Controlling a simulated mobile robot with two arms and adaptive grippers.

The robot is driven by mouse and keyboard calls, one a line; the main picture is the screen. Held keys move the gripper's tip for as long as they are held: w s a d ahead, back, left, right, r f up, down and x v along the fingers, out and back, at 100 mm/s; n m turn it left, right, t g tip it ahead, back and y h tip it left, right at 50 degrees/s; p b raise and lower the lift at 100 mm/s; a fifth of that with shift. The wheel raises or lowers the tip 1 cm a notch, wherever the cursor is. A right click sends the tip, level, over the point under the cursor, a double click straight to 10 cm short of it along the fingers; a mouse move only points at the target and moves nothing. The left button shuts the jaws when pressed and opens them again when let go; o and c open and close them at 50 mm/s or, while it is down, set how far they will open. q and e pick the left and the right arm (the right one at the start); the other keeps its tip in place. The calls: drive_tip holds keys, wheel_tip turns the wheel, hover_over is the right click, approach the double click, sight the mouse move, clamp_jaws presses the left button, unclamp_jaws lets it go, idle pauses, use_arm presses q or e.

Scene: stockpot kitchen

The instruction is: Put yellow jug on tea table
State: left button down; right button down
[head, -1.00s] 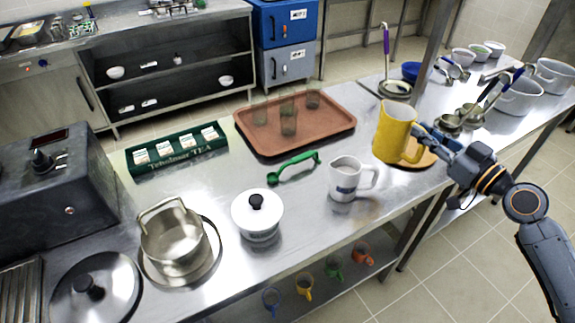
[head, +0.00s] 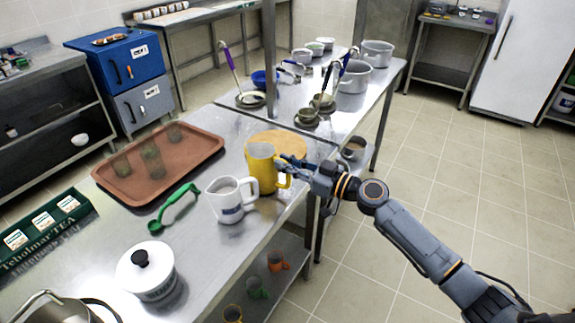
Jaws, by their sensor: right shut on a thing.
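I cannot tell whether the jug's base touches the table. Several tables show, and I cannot tell for sure which is the tea table. My left gripper is out of view.
A green-handled utensil (head: 174,207), brown tray (head: 158,165) with glasses and white lidded pot (head: 147,270) are further left. A post (head: 270,60) rises behind. Tiled floor (head: 430,160) is clear at right.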

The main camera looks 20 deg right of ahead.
drive_tip(key=shift+f, duration=0.25)
drive_tip(key=c, duration=1.4)
unclamp_jaws()
drive_tip(key=shift+o, duration=0.2)
drive_tip(key=shift+r, duration=0.1)
